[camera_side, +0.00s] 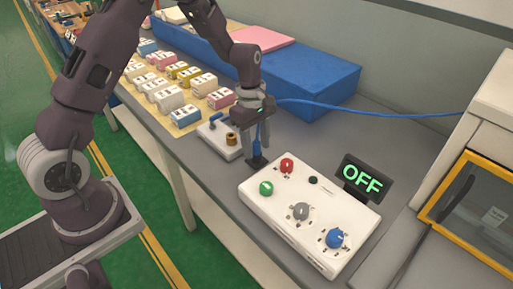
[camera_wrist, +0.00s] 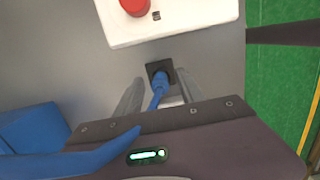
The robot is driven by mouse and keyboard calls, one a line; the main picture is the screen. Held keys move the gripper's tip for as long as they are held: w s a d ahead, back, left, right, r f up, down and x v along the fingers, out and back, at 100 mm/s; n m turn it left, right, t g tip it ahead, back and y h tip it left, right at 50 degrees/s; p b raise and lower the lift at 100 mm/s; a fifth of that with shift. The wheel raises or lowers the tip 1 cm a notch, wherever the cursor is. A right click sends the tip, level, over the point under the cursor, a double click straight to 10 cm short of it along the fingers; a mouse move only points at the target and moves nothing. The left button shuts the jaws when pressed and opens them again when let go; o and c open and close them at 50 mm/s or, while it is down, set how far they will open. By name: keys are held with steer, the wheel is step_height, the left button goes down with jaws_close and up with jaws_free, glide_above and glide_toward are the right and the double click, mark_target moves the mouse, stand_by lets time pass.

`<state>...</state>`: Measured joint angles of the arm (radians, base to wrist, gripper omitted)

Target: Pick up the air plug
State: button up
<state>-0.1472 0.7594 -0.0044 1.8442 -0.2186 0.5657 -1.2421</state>
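The air plug (camera_wrist: 159,84) is blue and stands in a small black square holder (camera_wrist: 159,71) on the grey table. In the side view the plug (camera_side: 265,134) shows partly between my fingers, above the black holder (camera_side: 257,161). A blue hose (camera_side: 375,112) runs from it to the right. My gripper (camera_wrist: 161,88) is open, pointing down, with one finger on each side of the plug. The wrist view shows gaps between the plug and both fingers. In the side view my gripper (camera_side: 262,132) hides part of the plug.
A white control box (camera_side: 262,208) with red, green, grey and blue knobs stands close beside the holder. A small white box (camera_side: 217,140) with a brass fitting is to the left.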

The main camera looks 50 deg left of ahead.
mark_target(256, 141)
jaws_close()
step_height(256, 141, up, 15)
stand_by(0.9)
steer(key=shift+a, duration=0.1)
steer(key=s+a+f, duration=0.2)
steer(key=a, duration=0.6)
steer(key=shift+a+f, duration=0.2)
steer(key=shift+f, duration=0.2)
